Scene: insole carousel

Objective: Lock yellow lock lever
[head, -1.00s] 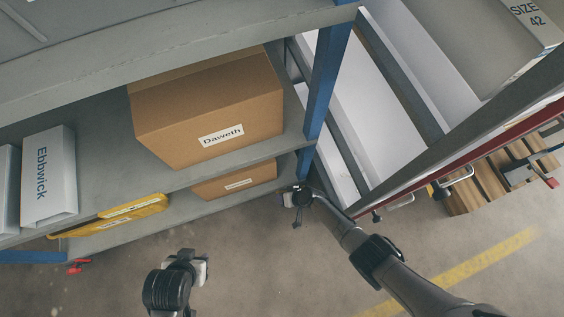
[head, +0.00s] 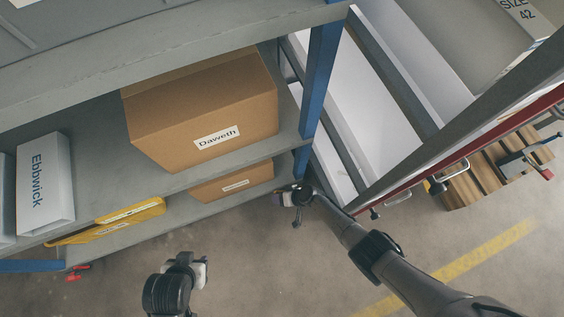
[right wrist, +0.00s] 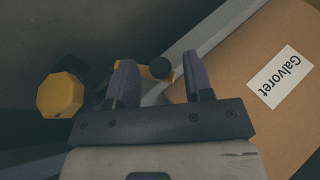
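My right gripper (head: 290,198) is low beside the blue shelf post in the head view. In the right wrist view its two fingers (right wrist: 157,62) are apart, with no object gripped. A small yellow piece with a black round knob (right wrist: 160,68) shows between and beyond the fingertips, partly hidden by the left finger. A yellow octagonal knob (right wrist: 60,96) lies left of the fingers. I cannot tell which yellow part is the lock lever, or its position. My left gripper (head: 198,272) hangs over the floor at the lower middle of the head view; its fingers are unclear.
Grey shelves hold a Daweth carton (head: 200,110) and an Ebbwick box (head: 45,182). A carton labelled Galvoret (right wrist: 270,85) is right of my right fingers. A blue post (head: 319,80) and a red-edged frame (head: 430,166) bound my right arm. Floor is open below.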

